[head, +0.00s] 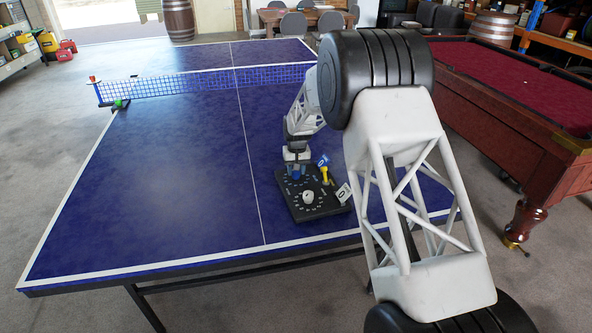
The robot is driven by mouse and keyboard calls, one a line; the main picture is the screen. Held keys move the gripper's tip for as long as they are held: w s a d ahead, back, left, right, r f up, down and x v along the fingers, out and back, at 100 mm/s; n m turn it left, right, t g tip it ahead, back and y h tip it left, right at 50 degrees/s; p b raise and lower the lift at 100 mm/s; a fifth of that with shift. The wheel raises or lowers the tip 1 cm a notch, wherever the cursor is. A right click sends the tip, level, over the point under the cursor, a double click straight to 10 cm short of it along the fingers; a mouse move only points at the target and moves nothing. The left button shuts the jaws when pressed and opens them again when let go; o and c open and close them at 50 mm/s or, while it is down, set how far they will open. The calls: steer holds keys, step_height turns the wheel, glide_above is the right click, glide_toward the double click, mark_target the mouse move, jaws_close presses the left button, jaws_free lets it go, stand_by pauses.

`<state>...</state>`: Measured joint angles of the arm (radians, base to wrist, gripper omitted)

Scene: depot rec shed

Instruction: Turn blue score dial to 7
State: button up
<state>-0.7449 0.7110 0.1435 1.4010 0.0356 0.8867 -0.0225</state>
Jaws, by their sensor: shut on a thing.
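The black score board (333,207) lies on the blue table, right of the centre line. It carries a ring of pale marks, a white dial (308,197) at its near side and a blue dial (295,174) at its far left. My gripper (296,166) reaches down from above and is shut on the blue dial, hiding much of it. A blue card (323,160) and a white card (343,192), each apparently showing 0, stand at the board's right side. A yellow piece (326,175) stands between them. The blue dial's pointer and number are too small and covered to read.
The blue table-tennis table (160,190) is clear to the left of the board. Its net (200,84) crosses farther back, with a green ball (118,103) near the left post. A red pool table (500,90) stands to the right, beyond my arm.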

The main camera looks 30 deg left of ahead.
steer(key=o, duration=0.9)
steer(key=shift+r, duration=0.1)
steer(key=shift+w+r, duration=0.1)
steer(key=shift+r, duration=3.75)
steer(key=shift+d, duration=0.15)
